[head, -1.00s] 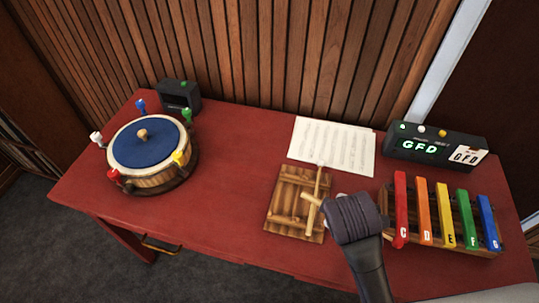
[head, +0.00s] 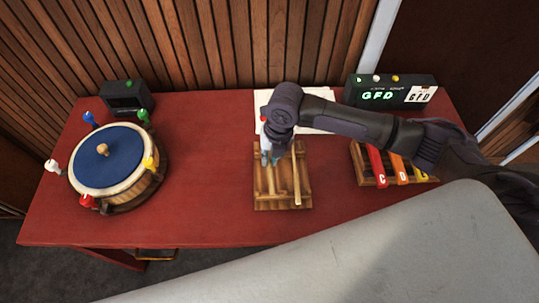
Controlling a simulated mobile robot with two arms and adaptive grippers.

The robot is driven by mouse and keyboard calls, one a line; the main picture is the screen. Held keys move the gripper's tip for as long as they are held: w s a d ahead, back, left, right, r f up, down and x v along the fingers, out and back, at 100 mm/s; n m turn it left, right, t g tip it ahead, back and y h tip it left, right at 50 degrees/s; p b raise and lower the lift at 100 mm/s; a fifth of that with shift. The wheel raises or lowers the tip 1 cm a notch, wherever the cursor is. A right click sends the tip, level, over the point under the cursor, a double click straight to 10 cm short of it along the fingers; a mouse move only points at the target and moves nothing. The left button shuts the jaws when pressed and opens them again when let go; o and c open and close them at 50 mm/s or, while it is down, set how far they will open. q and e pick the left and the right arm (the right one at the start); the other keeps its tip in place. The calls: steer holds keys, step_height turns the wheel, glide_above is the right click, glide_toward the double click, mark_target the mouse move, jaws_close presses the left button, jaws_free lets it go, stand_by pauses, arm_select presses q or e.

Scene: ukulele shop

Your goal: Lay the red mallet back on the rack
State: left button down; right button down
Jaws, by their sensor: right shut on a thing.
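My right gripper (head: 270,158) points down over the upper part of the wooden rack (head: 308,190). It is shut on the red mallet, whose small red head (head: 263,119) shows just left of the wrist. Most of that mallet is hidden by the gripper, and I cannot tell whether it touches the rack. A pale wooden stick (head: 296,180) lies lengthwise on the rack's right half, its upper end hidden behind the arm. My left gripper is not in view.
A round drum (head: 120,170) with coloured pegs stands at the left of the red table (head: 200,210). Coloured bars (head: 376,163) are at the right, partly under my arm. Sheet music (head: 262,98) and a GFD display box (head: 390,90) are behind. The table between drum and rack is clear.

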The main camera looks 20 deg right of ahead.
steer(key=shift+f+b, duration=0.85)
step_height(320, 180, down, 4)
steer(key=b, duration=0.4)
steer(key=shift+f+b, duration=0.3)
steer(key=shift+f, duration=0.6)
steer(key=c, duration=1.1)
jaws_free()
